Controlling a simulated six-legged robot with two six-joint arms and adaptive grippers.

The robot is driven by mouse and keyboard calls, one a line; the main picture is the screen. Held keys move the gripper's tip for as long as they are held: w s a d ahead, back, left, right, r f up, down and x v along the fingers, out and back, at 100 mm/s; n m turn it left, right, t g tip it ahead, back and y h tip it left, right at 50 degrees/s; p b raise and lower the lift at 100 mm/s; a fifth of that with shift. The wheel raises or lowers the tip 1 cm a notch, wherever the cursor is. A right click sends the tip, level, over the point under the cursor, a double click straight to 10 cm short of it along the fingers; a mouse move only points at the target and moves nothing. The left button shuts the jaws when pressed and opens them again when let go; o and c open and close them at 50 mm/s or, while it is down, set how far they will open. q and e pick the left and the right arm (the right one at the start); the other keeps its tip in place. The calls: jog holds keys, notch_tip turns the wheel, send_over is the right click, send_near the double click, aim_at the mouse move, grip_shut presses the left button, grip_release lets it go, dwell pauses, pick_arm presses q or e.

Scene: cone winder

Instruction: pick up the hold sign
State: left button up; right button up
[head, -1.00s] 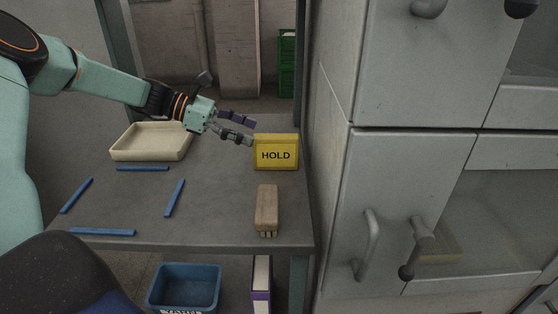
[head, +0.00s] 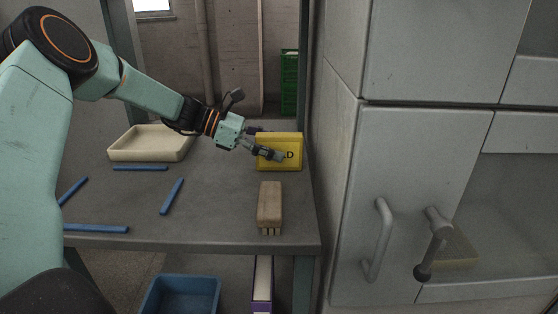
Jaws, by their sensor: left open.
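The yellow hold sign (head: 292,143) stands upright on the grey table near its right side. Part of its lettering is hidden behind my left gripper; only the last letter shows clearly. My left gripper (head: 268,143) is open at the sign's left part. One finger reaches across the sign's front face, and the other shows near its top left edge. I cannot tell whether the fingers touch the sign. My right gripper is not in view.
A wooden-backed brush (head: 269,204) lies on the table in front of the sign. A cream tray (head: 117,155) sits at the back left, with several blue strips (head: 171,197) on the table. A grey cabinet (head: 410,160) stands close on the right. A blue bin (head: 181,296) is below.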

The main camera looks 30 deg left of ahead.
pick_arm(q)
jog(key=shift+w+d+f, duration=0.2)
jog(key=shift+d+f, duration=0.05)
jog(key=shift+d, duration=0.2)
jog(key=shift+d+r, duration=0.15)
jog(key=shift+d, duration=0.1)
jog(key=shift+a, duration=0.1)
jog(key=shift+c, duration=0.2)
jog(key=shift+w, duration=0.1)
jog(key=shift+c, duration=0.8)
jog(key=c, duration=1.1)
